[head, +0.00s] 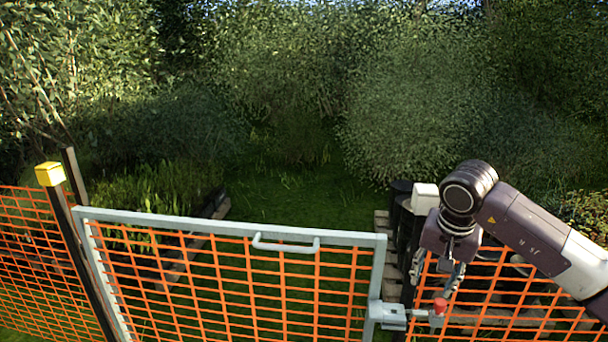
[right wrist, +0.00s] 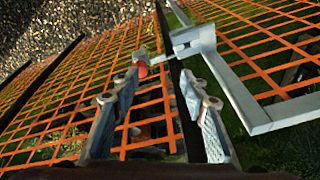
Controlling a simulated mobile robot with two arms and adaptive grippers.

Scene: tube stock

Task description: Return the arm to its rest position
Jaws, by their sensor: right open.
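My right arm comes in from the right in the head view, and its gripper (head: 437,274) points down just above the gate latch (head: 392,316) and its red knob (head: 440,306). The gripper's two fingers are apart with nothing seen between them. In the right wrist view the open fingers (right wrist: 160,84) reach toward the red knob (right wrist: 142,69) and the latch (right wrist: 190,42), with a visible gap short of the knob. My left gripper is not in view.
A grey-framed gate (head: 230,226) with orange mesh and a handle (head: 286,246) spans the front. Orange mesh fence (head: 30,250) continues at left, by a yellow-capped post (head: 50,174). Black containers (head: 402,215) stand behind the gripper. Grass (head: 290,195) and bushes lie beyond.

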